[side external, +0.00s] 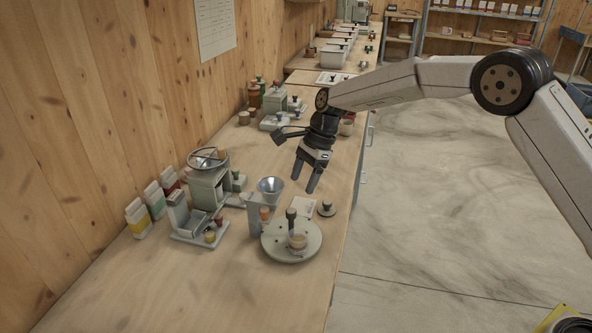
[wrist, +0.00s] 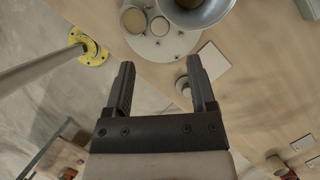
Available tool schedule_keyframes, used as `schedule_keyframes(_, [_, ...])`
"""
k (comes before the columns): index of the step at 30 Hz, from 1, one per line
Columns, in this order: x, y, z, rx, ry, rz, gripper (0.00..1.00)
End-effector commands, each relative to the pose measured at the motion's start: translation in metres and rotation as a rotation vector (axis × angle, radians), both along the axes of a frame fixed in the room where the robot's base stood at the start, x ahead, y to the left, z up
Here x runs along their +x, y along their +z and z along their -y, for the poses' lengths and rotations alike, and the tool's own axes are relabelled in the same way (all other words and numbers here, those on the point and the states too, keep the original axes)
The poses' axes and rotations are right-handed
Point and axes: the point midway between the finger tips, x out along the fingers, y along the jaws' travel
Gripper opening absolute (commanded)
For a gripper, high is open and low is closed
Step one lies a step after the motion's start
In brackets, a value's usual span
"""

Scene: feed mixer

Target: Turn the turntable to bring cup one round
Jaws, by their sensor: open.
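The round grey turntable (side external: 276,247) lies on the bench, with small dark marks on its top. A cup with tan contents (side external: 298,241) stands on it beside an upright post with a dark knob (side external: 291,214). In the wrist view the turntable (wrist: 166,50) is at the top, carrying two round cups, one with tan contents (wrist: 134,19) and a smaller pale one (wrist: 160,26). I cannot tell which is cup one. My gripper (side external: 305,184) is open and empty, pointing down above the bench beyond the turntable; its fingers (wrist: 160,68) touch nothing.
A metal funnel (side external: 270,185) stands close behind the turntable. A grinder (side external: 208,180) and cartons (side external: 138,219) are to the left. The near bench is clear.

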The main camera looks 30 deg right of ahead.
Motion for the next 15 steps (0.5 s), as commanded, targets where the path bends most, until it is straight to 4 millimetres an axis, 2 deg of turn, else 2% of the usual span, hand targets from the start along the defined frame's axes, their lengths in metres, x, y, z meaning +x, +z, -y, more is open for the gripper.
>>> schedule_keyframes(7, [0.0001, 0.0011, 0.0005, 0.000, 0.000, 0.000, 0.72])
schedule_keyframes(8, [0.0001, 0.0010, 0.0004, 0.000, 0.000, 0.000, 0.69])
schedule_keyframes(12, [-0.0005, 0.0003, 0.0009, -0.002, -0.010, -0.001, 0.24])
schedule_keyframes(14, [-0.0010, -0.0006, 0.0018, -0.006, -0.028, -0.003, 0.05])
schedule_keyframes(15, [-0.0015, -0.0015, 0.0027, -0.010, -0.047, -0.004, 0.00])
